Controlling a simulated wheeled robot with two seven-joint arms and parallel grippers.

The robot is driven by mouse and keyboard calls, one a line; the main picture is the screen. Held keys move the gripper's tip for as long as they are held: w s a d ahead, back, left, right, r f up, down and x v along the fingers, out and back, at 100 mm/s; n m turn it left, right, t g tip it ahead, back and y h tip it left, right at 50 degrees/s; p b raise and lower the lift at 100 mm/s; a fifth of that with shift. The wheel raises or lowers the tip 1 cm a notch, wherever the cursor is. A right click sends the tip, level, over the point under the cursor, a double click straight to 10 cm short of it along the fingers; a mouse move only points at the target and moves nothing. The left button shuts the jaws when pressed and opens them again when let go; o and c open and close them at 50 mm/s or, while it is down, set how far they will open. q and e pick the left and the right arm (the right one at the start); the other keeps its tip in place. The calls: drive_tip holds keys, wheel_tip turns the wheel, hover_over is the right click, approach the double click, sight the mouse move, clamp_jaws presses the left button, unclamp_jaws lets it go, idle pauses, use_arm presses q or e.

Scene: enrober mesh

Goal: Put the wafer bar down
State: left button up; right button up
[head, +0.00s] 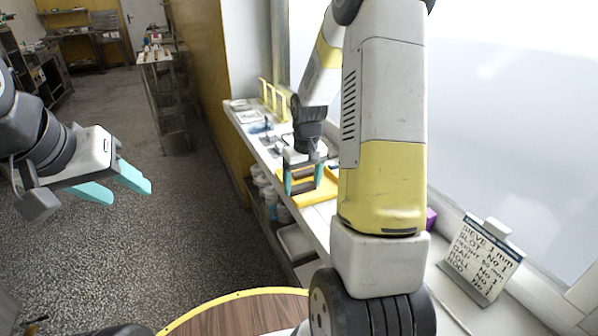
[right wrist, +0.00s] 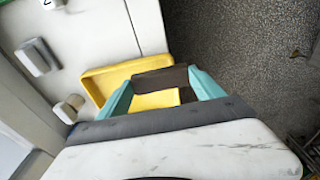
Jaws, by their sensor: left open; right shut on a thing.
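The wafer bar (right wrist: 160,80) is a dark brown block between the teal fingers of my right gripper (right wrist: 160,97) in the right wrist view. In the head view my right gripper (head: 303,181) points down over the yellow tray (head: 327,194) on the window-side shelf, shut on the bar. The yellow tray also shows behind the bar in the right wrist view (right wrist: 100,78). I cannot tell whether the bar touches the tray. My left gripper (head: 122,184) is open and empty over the floor at the left.
The narrow white shelf (head: 251,126) runs along the window, with a yellow rack (head: 273,99) at its far end. A written sign (head: 481,258) stands at the right. White bottles (head: 265,190) sit below the shelf. A round wooden table (head: 245,316) is in front. The floor aisle is clear.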

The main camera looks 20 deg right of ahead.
hover_over(315, 192)
drive_tip(key=shift+s+a+f, duration=0.1)
drive_tip(key=shift+a+f, duration=0.05)
drive_tip(key=shift+f, duration=0.15)
drive_tip(key=shift+d+f, duration=0.15)
drive_tip(key=shift+f, duration=0.75)
drive_tip(key=shift+d+f, duration=0.1)
drive_tip(key=shift+f, duration=0.8)
drive_tip(key=shift+f, duration=0.15)
drive_tip(key=o, duration=1)
wheel_tip(315, 192, up, 12)
drive_tip(key=s, duration=0.1)
drive_tip(key=s+a+r+t, duration=0.2)
drive_tip(key=s+a+r, duration=0.6)
drive_tip(key=s+r, duration=0.4)
drive_tip(key=s+a+r+t, duration=0.1)
drive_tip(key=s+a, duration=0.1)
drive_tip(key=s, duration=0.2)
drive_tip(key=s+a+r+t+y, duration=0.1)
drive_tip(key=s+a, duration=0.1)
drive_tip(key=s, duration=0.3)
drive_tip(key=s+a+r+m+y, duration=0.1)
drive_tip(key=s+a, duration=0.1)
drive_tip(key=s, duration=0.2)
drive_tip(key=shift+s+a+r+t, duration=0.15)
drive_tip(key=shift+a+r+t, duration=0.1)
drive_tip(key=shift+t, duration=0.15)
